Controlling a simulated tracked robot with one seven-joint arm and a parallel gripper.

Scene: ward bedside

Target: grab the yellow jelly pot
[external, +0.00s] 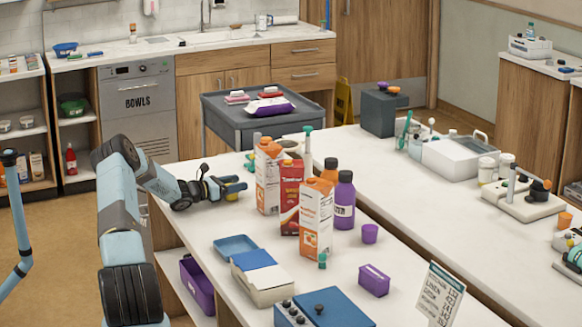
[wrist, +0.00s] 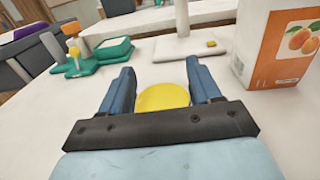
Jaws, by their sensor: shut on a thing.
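The yellow jelly pot (wrist: 162,97) shows in the wrist view as a round yellow shape between the two blue fingers of my gripper (wrist: 161,78). The fingers are shut on its sides. In the external view my gripper (external: 235,187) is low over the left edge of the white counter, left of the cartons. Only a small bit of yellow shows there, mostly hidden by the fingers. I cannot tell whether the pot touches the counter.
An orange-and-white carton (external: 268,178) stands close right of my gripper; a fruit carton also shows in the wrist view (wrist: 272,45). Green items (wrist: 95,58) and a white stand (wrist: 183,42) lie ahead.

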